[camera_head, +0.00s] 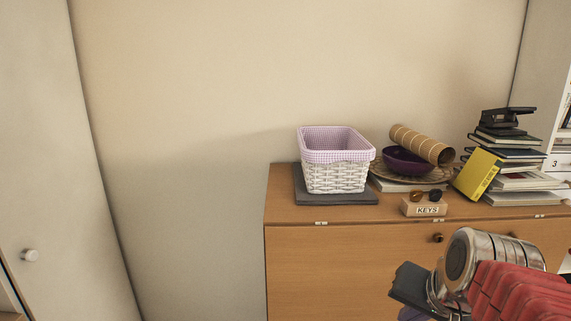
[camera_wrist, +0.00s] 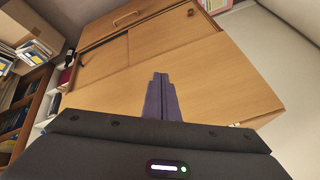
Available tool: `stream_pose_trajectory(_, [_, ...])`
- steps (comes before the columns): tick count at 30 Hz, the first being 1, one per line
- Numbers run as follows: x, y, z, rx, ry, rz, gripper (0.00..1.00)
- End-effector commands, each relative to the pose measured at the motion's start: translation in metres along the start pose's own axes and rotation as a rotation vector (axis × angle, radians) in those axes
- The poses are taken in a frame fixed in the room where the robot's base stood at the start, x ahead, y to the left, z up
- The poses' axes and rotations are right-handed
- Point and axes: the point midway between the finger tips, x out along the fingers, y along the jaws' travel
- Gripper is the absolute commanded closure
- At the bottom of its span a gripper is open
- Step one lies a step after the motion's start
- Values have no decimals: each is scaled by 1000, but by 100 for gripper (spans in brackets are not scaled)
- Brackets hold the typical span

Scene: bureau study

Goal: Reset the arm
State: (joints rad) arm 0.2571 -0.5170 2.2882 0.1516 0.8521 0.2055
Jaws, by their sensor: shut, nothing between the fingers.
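My gripper shows in the wrist view (camera_wrist: 160,78), its two dark fingers pressed together with nothing between them. Behind the fingers is the wooden front of the bureau (camera_wrist: 215,75). In the head view my arm, with red and silver links, reaches in at the lower right in front of the bureau (camera_head: 330,265). The fingertips cannot be made out clearly in the head view.
On the bureau top stand a white wicker basket (camera_head: 336,178) with a checked lining, a purple bowl (camera_head: 407,161), a cork roll (camera_head: 422,144), a KEYS box (camera_head: 424,209) with sunglasses (camera_head: 426,196), a yellow book (camera_head: 476,174) and a hole punch (camera_head: 508,116). A pale cabinet door (camera_head: 50,150) stands left.

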Motion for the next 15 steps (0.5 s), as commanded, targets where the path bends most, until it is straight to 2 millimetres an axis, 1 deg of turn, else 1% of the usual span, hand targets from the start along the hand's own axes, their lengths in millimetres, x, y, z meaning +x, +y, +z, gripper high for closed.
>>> stream_pose_trajectory(1, [2,1,25,-119,-24,13,100])
stream_pose_trajectory(3, [3,4,53,-264,-48,29,100])
stream_pose_trajectory(6, [4,7,86,-420,-72,39,100])
stream_pose_trajectory(9, [2,4,106,-491,-67,29,100])
stream_pose_trajectory(11, [0,-1,111,-511,-58,14,100])
stream_pose_trajectory(15, [-5,-9,113,-531,-46,-4,100])
